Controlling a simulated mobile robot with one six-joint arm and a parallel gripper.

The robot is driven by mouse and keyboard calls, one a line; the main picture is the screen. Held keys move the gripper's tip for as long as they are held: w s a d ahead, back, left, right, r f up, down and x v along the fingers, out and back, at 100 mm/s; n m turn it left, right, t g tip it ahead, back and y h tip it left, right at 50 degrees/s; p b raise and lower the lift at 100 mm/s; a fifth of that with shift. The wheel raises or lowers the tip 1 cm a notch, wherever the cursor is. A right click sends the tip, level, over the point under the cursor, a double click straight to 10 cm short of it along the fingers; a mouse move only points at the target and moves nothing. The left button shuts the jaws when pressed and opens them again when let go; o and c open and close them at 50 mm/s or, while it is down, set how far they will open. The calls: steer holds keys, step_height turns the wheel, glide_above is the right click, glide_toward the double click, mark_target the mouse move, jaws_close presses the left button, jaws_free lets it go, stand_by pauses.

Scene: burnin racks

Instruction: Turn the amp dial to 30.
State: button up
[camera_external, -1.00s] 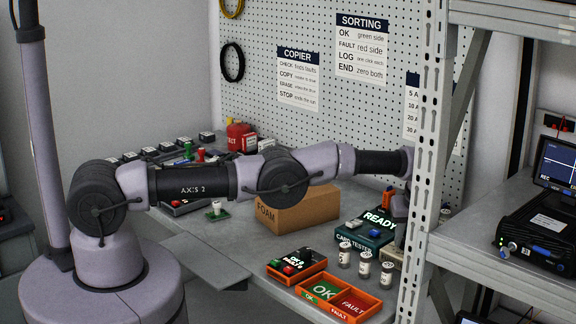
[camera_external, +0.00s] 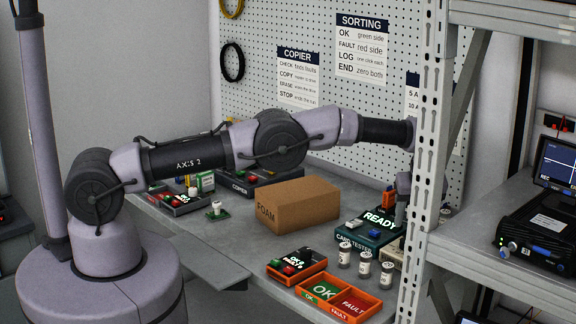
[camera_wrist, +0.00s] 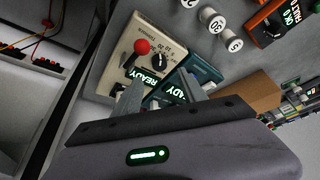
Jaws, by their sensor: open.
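The amp dial (camera_wrist: 160,62) is a black knob on a beige box (camera_wrist: 110,72) in the wrist view, with small numbers around it. A red ball-topped lever (camera_wrist: 141,46) stands beside the dial. The box's lit display reads READY. My gripper (camera_wrist: 160,92) is open and empty, its two fingers apart near the display side of the box, short of the dial. In the external view the beige box (camera_external: 391,257) is mostly hidden behind the rack post and the bottles, and the dial cannot be seen there. The dial's pointer setting is too small to read.
The dark green card tester (camera_external: 368,234) stands beside the beige box. White-capped bottles (camera_external: 365,263) stand in front, near the orange OK/FAULT tray (camera_external: 345,300). A cardboard foam box (camera_external: 292,204) is left of the tester. The metal rack post (camera_external: 421,170) rises close to my wrist.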

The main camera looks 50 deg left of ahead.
steer(key=s+a+r+m+h+p, duration=0.25)
steer(key=a+r+m+h, duration=0.55)
steer(key=m, duration=1.1)
steer(key=shift+y, duration=0.6)
steer(key=b+x, duration=0.1)
steer(key=x, duration=0.7)
steer(key=b+x, duration=0.2)
steer(key=x, duration=0.6)
steer(key=shift+w+d+f+b, duration=0.1)
steer(key=shift+w+d+b, duration=0.1)
steer(key=shift+w+b, duration=0.1)
steer(key=shift+c, duration=0.2)
